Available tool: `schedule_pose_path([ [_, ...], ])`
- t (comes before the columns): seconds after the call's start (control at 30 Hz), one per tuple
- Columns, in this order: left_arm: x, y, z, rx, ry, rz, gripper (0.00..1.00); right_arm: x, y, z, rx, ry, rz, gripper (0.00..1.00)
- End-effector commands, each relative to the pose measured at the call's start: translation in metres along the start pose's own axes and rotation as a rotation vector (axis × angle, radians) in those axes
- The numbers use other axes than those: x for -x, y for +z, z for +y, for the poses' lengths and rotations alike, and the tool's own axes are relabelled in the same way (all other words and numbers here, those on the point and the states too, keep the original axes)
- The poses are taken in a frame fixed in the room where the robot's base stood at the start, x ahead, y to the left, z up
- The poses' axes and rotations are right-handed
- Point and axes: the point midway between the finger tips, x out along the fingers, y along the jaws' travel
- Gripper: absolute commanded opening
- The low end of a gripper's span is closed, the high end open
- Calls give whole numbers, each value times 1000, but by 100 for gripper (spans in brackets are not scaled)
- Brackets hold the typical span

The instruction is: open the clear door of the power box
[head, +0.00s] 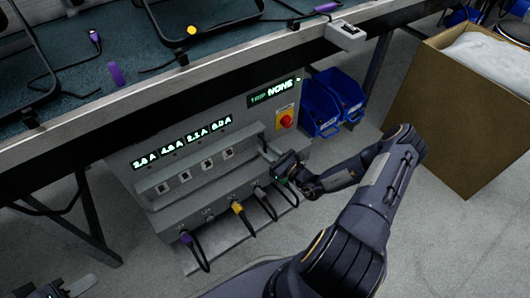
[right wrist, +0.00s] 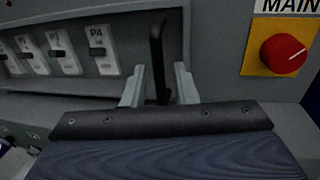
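The grey power box (head: 235,115) stands under the bench, with a row of breaker switches on its front. The switches also show in the right wrist view (right wrist: 100,50). The clear door itself is hard to make out. A black upright handle (right wrist: 157,60) stands at the right end of the switch row. My right gripper (right wrist: 159,85) is open, with one finger on each side of the handle and a gap to each. In the head view my right gripper (head: 272,156) is at the box's right front. My left gripper (head: 62,290) is partly cut off at the bottom left.
A red knob (right wrist: 284,54) on a yellow plate is right of the handle. Several cables (head: 240,212) plug in along the box's lower front. The bench edge (head: 200,85) overhangs it. Blue bins (head: 335,105) and a cardboard box (head: 455,125) stand to the right. Floor in front is clear.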

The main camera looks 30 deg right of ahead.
Motion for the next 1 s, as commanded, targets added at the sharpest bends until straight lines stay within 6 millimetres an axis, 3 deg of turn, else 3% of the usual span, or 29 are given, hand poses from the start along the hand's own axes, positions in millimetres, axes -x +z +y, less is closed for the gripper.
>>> schedule_pose_path([
  [0.17, -5, 2, -2, 0, 0, 0, 36, -14, -1, 0, 1, 1, 0, 26],
  [0.43, -5, 2, -2, 0, 0, 0, 36, -16, 0, 0, 1, 1, 1, 26],
  [0.63, -5, 2, -2, 0, 0, 0, 36, -16, 0, 0, 1, 1, 1, 1],
  [1.0, -4, 2, -2, 0, 0, 0, 36, -15, 0, 0, 0, -1, 1, 0],
])
